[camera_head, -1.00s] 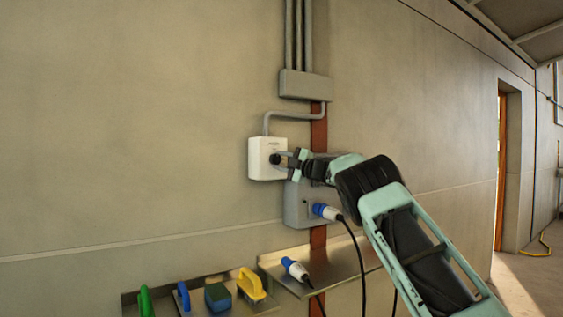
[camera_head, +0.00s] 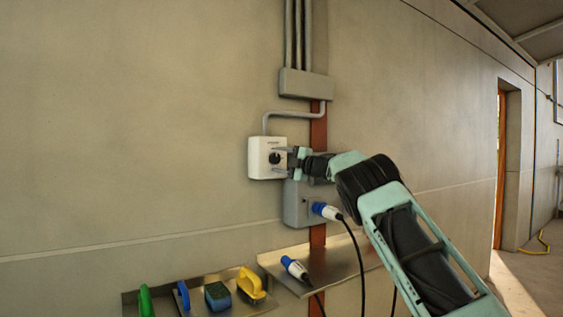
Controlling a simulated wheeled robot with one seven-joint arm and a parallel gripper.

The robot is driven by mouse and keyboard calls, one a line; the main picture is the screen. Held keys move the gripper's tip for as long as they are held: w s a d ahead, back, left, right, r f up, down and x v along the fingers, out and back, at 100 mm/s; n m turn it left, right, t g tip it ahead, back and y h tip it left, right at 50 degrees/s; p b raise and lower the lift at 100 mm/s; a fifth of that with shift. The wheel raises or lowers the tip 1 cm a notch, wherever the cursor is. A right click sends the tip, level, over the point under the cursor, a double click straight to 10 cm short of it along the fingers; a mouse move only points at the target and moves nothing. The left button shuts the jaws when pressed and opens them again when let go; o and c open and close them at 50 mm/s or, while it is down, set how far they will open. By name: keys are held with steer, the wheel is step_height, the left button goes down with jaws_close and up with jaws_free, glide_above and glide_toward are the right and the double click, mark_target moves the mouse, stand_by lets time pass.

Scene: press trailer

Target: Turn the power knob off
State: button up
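The power knob (camera_head: 275,158) is a round black dial on the front of a white box (camera_head: 258,171) fixed to the wall. My gripper (camera_head: 281,160) is at the box's right side, its fingers parted one above the other. The upper finger lies just above and right of the knob, the lower finger below and right of it. The knob shows uncovered between them, and no contact with it is visible. The knob's exact pointer angle is too small to read.
A grey socket box (camera_head: 297,207) with a blue plug (camera_head: 326,211) and black cable is below. A metal shelf (camera_head: 335,262) holds another blue-white plug (camera_head: 295,269). A lower tray (camera_head: 131,306) holds brushes and a sponge. The wall to the left is clear.

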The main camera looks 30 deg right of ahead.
steer(key=b+v, duration=0.5)
steer(key=v, duration=1.2)
steer(key=shift+s, duration=0.15)
steer(key=shift+d+r, duration=0.1)
steer(key=shift+d, duration=0.05)
